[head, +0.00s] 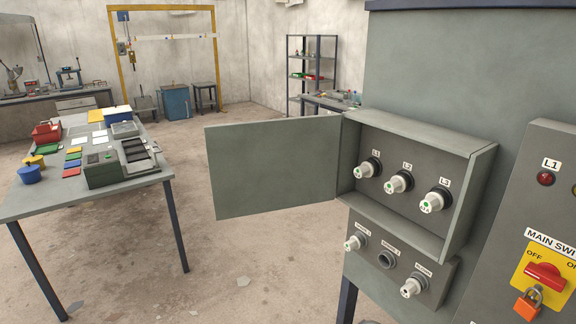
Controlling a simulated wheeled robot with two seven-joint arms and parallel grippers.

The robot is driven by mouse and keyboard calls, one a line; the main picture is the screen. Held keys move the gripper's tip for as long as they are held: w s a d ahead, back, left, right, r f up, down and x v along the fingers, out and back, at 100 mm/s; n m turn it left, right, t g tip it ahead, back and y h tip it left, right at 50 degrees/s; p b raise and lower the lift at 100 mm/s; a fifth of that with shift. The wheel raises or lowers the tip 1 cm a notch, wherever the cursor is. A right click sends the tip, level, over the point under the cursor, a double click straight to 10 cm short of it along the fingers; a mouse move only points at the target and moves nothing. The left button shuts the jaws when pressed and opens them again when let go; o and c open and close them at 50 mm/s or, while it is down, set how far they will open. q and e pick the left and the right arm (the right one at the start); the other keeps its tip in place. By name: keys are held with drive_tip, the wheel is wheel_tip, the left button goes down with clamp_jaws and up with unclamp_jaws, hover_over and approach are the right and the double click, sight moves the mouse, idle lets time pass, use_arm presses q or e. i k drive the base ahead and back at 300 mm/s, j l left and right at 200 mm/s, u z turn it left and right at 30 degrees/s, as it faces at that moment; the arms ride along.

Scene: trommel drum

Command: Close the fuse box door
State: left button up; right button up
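The grey fuse box (428,137) is fixed to the front of a tall grey cabinet at the right. Its flat grey door (272,167) is hinged on the box's left side and stands wide open, reaching out to the left. Inside the box are three white fuses: L1 (367,168), L2 (397,182) and L3 (435,201). Neither of my grippers shows in the head view.
Below the box is a grey panel (436,276) with spare fuse holders. To its right is a panel with a red main switch (545,275) and an orange padlock (528,304). A cluttered table (100,197) stands at the left. Open floor (240,270) lies below the door.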

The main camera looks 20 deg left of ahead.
sight(265, 166)
drive_tip(key=k+z, duration=0.2)
drive_tip(key=k, duration=0.4)
drive_tip(key=k+l+z, duration=0.15)
drive_tip(key=k, duration=0.45)
drive_tip(key=j+z, duration=0.1)
drive_tip(key=z, duration=0.35)
drive_tip(key=i+j+z, duration=0.1)
drive_tip(key=z, duration=0.35)
drive_tip(key=j+z, duration=0.15)
drive_tip(key=z, duration=0.3)
drive_tip(key=i+j+z, duration=0.1)
drive_tip(key=z, duration=0.35)
drive_tip(key=k+j, duration=0.1)
drive_tip(key=j, duration=1.5)
drive_tip(key=k+j, duration=0.15)
drive_tip(key=j, duration=1.45)
drive_tip(key=k+j, duration=0.15)
drive_tip(key=j, duration=1.45)
drive_tip(key=k+j, duration=0.15)
drive_tip(key=j, duration=0.65)
drive_tip(key=k+j, duration=0.15)
drive_tip(key=k, duration=0.15)
drive_tip(key=z, duration=0.05)
